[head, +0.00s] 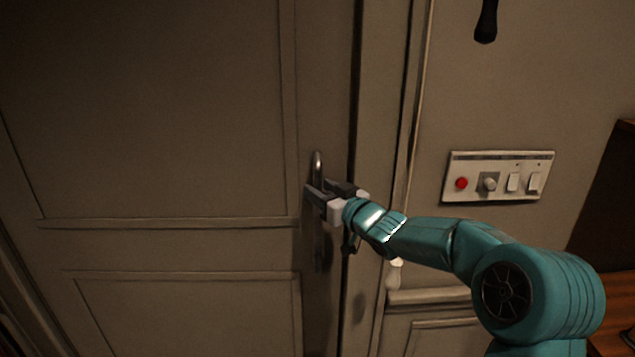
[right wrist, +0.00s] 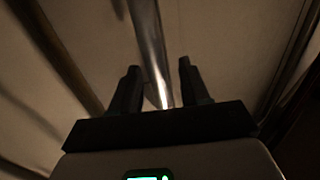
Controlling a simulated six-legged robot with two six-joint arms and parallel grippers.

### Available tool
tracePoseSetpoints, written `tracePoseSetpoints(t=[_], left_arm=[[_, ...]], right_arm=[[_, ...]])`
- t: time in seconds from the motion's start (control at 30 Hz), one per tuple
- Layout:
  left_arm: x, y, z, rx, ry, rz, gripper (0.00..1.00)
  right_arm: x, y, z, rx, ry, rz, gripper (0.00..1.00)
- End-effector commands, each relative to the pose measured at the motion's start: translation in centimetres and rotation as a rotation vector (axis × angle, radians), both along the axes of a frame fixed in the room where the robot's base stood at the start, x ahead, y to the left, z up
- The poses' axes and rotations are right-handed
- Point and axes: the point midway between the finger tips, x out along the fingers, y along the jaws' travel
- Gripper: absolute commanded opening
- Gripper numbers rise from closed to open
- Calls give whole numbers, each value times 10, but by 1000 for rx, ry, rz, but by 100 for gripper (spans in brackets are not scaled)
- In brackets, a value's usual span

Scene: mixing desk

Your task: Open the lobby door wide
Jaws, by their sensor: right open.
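The lobby door (head: 160,120) is a beige panelled door filling the left of the head view. It looks closed or nearly so against its frame. A vertical metal handle (head: 318,164) stands near its right edge, partly hidden by my gripper. My right gripper (head: 328,189) is at the handle, with its jaws open. In the right wrist view the shiny handle bar (right wrist: 148,45) runs down between the two dark fingers (right wrist: 158,82), with a gap to the right finger. Contact with the left finger is unclear. My left gripper is not in view.
Right of the door frame (head: 380,120), a wall panel (head: 499,175) carries a red button, a knob and switches. A dark hanging object (head: 486,22) is above it. A wooden surface (head: 612,300) is at the lower right. My right arm crosses in front of the wall.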

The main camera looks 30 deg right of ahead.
Motion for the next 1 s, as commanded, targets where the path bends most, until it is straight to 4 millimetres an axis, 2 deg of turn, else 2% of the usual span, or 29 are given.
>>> tracePoseSetpoints(t=[0.07,0.2,0.47,0.5,0.57,0.6,0.63,1.0], left_arm=[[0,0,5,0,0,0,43],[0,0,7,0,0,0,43],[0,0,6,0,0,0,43],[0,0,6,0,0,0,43],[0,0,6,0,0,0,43],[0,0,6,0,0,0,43],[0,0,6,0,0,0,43],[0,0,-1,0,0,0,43]], right_arm=[[10,-1,1,1,1,0,46],[18,-1,0,0,1,-2,46],[20,-1,0,0,0,-2,46],[20,-1,0,0,0,-2,39],[20,-1,0,0,0,-2,20],[20,-1,0,0,0,-2,6],[20,-1,0,0,0,-2,0],[18,1,-1,-2,-1,-6,0]])
